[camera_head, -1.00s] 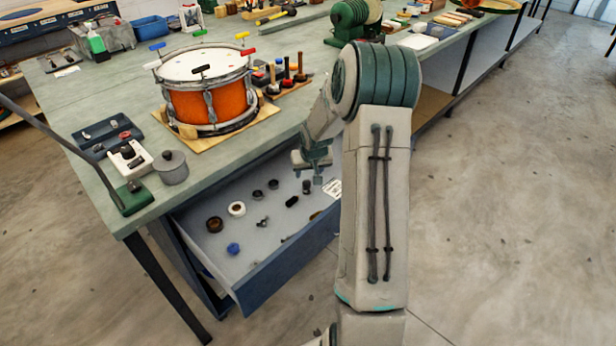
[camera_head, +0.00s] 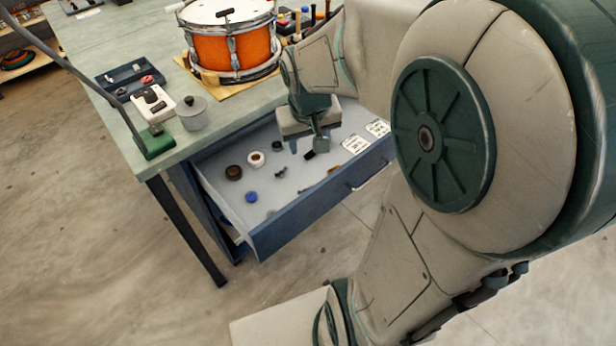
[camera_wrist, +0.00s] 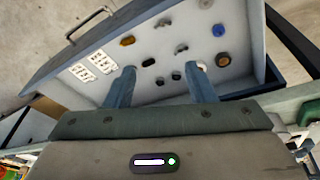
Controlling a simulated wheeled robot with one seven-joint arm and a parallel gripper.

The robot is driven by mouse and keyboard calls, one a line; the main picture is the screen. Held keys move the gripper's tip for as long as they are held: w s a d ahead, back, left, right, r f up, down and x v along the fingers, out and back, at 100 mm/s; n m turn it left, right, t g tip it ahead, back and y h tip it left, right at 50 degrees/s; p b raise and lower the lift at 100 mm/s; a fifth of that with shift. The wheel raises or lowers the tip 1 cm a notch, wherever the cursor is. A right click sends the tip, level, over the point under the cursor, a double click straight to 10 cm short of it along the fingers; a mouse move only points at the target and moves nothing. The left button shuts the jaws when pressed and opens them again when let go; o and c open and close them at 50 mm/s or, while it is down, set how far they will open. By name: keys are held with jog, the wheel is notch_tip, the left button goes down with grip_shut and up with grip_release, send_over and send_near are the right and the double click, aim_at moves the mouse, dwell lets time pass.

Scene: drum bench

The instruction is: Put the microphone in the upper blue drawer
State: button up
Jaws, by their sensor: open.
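The upper blue drawer (camera_head: 318,212) is pulled open under the bench, with several small parts on its light floor. It also shows in the wrist view (camera_wrist: 88,42). My gripper (camera_head: 307,146) is over the drawer, pointing down, with its two fingers apart and nothing visible between them. In the wrist view the fingers (camera_wrist: 163,68) spread in front of the drawer floor, near a black oval part (camera_wrist: 148,62). I cannot pick out the microphone for certain in any view. My arm covers the right part of the head view.
An orange drum (camera_head: 232,48) stands on a wooden board on the bench (camera_head: 95,45). Near the bench's left corner are a grey lidded pot (camera_head: 192,113), a white device (camera_head: 152,101) and a dark tray (camera_head: 130,80). Inside the drawer lie a blue knob (camera_head: 251,197) and a brown ring (camera_head: 233,172).

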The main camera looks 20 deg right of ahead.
jog(key=s+a+r+y, duration=0.1)
jog(key=s+a, duration=0.3)
jog(key=s, duration=0.6)
jog(key=shift+s+a+r+n+g, duration=0.2)
jog(key=shift+s+r+n+g, duration=0.1)
jog(key=shift+s+n, duration=0.1)
